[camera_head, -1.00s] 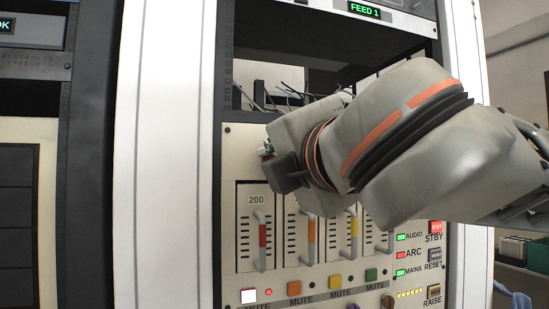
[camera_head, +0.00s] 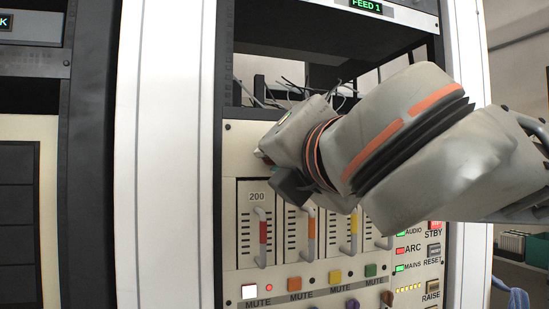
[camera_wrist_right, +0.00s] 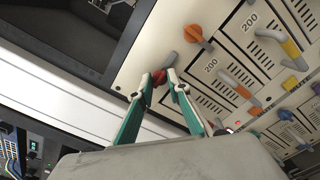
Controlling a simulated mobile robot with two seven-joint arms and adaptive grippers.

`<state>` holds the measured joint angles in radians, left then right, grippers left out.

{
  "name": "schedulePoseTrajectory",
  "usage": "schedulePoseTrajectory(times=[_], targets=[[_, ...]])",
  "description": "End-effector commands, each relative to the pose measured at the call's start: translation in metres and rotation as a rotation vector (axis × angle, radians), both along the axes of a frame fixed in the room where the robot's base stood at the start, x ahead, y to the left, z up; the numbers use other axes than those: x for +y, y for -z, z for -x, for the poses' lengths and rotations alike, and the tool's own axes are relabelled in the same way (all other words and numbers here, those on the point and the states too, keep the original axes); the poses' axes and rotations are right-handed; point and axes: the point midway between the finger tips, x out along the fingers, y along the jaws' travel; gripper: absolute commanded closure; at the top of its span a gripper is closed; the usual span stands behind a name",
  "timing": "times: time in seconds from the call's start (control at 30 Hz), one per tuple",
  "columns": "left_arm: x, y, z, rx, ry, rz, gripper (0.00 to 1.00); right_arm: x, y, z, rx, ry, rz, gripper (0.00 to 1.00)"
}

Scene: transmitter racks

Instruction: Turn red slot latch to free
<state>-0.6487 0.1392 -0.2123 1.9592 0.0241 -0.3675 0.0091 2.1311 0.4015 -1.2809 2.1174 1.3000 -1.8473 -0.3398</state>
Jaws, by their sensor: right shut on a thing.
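The red slot latch (camera_wrist_right: 159,77) sits on the cream front panel in the right wrist view. My right gripper (camera_wrist_right: 161,90) has its two teal fingers on either side of it, shut on it. In the head view my right gripper (camera_head: 288,178) is at the top of the panel, above the red-striped handle (camera_head: 263,232) of the leftmost slot. The gripper body hides the red latch there. An orange latch (camera_wrist_right: 197,38) stands beside the red one in the right wrist view. My left gripper is not in view.
Slots with orange-striped (camera_head: 311,228) and yellow-striped (camera_head: 354,230) handles stand right of the red-striped one. Square mute buttons (camera_head: 293,284) run below. A dark open bay with loose wires (camera_head: 285,92) lies above the panel. A white rack post (camera_head: 160,160) is to the left.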

Motion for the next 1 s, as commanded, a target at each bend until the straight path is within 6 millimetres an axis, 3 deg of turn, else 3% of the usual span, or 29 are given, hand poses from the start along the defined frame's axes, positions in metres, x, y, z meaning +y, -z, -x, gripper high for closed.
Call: schedulePoseTrajectory(times=[0.13,0.17,0.2,0.23,0.63,1.0], targets=[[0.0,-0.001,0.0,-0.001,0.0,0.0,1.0,0.0,0.002,0.0,0.004,-0.001,0.004,1.0],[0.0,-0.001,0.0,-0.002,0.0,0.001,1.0,0.0,0.002,0.0,0.003,0.0,0.004,0.8],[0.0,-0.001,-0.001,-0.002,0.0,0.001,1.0,0.0,0.002,0.0,0.003,0.0,0.004,0.7],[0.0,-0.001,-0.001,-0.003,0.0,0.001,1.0,0.0,0.002,0.0,0.003,0.0,0.003,0.67],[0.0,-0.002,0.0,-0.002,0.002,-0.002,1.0,-0.002,0.0,0.005,-0.002,0.0,0.001,0.67],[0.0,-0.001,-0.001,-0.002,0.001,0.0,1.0,-0.019,-0.001,0.057,-0.004,0.0,0.002,0.67]])
